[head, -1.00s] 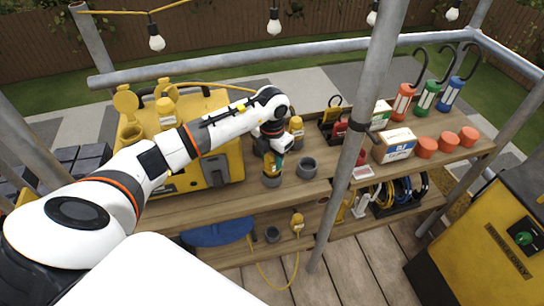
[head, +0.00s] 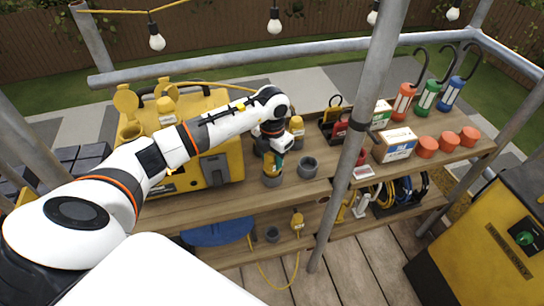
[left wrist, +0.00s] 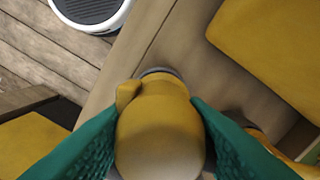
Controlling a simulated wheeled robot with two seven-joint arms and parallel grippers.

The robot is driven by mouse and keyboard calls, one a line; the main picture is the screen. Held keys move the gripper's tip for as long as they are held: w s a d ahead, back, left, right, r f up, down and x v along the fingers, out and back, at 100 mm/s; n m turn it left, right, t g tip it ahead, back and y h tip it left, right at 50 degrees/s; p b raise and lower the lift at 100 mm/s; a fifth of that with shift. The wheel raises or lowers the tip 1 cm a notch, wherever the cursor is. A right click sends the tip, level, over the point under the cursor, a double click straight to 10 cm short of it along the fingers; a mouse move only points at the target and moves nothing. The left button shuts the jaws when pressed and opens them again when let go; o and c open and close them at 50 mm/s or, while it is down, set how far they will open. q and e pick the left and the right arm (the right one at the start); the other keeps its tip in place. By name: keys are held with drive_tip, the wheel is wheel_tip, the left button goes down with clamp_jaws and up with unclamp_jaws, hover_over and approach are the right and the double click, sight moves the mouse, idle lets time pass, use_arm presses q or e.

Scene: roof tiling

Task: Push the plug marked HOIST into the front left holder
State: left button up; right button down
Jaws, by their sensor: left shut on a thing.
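My left gripper (head: 276,152) is shut on a yellow plug, which shows large between the green fingers in the left wrist view (left wrist: 160,135). The gripper points down at the front left grey holder (head: 271,181) on the bench top. The plug sits at or in the mouth of this holder; the fingers hide how deep it is. A bit of grey rim (left wrist: 158,71) shows past the plug. No HOIST marking can be read. An empty grey holder (head: 307,169) stands just to the right. Another yellow plug (head: 296,126) stands behind. My right gripper is not in view.
A yellow power box (head: 215,170) stands left of the holders. A steel pole (head: 352,140) rises to the right, before a cardboard box (head: 394,146) and orange cups (head: 426,148). A yellow plug (head: 297,219) with its cord hangs at the lower shelf.

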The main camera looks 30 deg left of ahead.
use_arm(q)
drive_tip(key=shift+f+b, duration=0.45)
drive_tip(key=shift+f, duration=0.15)
drive_tip(key=o, duration=0.8)
drive_tip(key=shift+r+p, duration=3.7)
drive_tip(key=shift+r, duration=1.85)
